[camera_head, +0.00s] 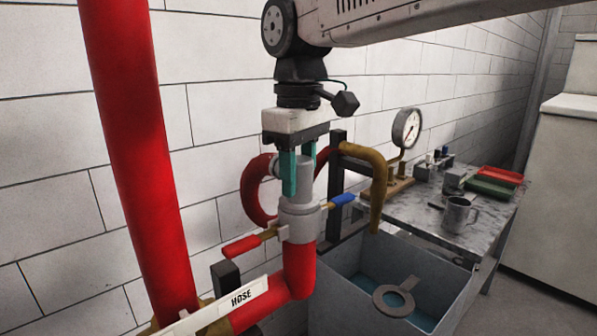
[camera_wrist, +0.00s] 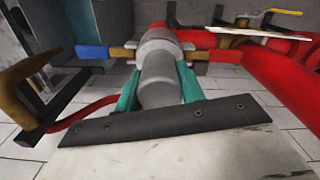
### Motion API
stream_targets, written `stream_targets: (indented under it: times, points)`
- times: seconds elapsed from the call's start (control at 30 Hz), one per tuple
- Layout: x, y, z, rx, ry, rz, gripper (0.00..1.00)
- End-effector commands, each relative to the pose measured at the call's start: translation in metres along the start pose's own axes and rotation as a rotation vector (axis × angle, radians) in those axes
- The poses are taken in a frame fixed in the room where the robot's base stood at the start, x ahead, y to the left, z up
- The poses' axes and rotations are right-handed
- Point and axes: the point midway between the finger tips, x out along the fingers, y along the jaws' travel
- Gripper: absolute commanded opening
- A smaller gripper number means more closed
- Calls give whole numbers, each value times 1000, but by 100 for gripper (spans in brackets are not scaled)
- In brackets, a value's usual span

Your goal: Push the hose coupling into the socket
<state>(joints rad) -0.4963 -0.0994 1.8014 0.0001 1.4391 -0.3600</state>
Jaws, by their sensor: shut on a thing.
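My gripper (camera_head: 301,178) points straight down with its teal fingers shut on the grey cylindrical hose coupling (camera_head: 306,168). In the wrist view, the coupling (camera_wrist: 160,88) lies between both fingers. The socket (camera_head: 299,222) is a wider light-grey collar on top of an upright red pipe elbow, directly below the coupling. The coupling's lower end meets the socket mouth, in line with it; how deep it sits inside I cannot tell. The socket (camera_wrist: 160,44) also shows beyond the coupling in the wrist view. A red lever (camera_head: 242,246) and a blue lever (camera_head: 341,201) stick out from its sides.
A red hose (camera_head: 252,190) loops behind the gripper, near a brown curved pipe (camera_head: 377,175). A thick red pipe (camera_head: 140,160) stands left. A HOSE sign (camera_head: 235,300) is in front.

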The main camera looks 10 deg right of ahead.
Motion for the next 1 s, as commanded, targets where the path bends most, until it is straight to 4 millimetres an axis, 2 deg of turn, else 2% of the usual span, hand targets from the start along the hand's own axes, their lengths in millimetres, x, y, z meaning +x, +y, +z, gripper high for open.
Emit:
stream_targets:
  times: [0.03,0.07,0.13,0.17,0.47,0.57,0.83,1.0]
  points:
    - [-1,0,0,0,1,0,2]
    - [-1,0,0,0,1,0,41]
    - [-1,0,0,0,1,0,61]
    - [0,0,0,0,1,0,64]
    - [-2,0,0,0,0,0,64]
    - [-12,0,0,0,1,0,64]
    - [-58,0,-1,0,3,1,64]
    - [-75,0,0,0,1,0,64]
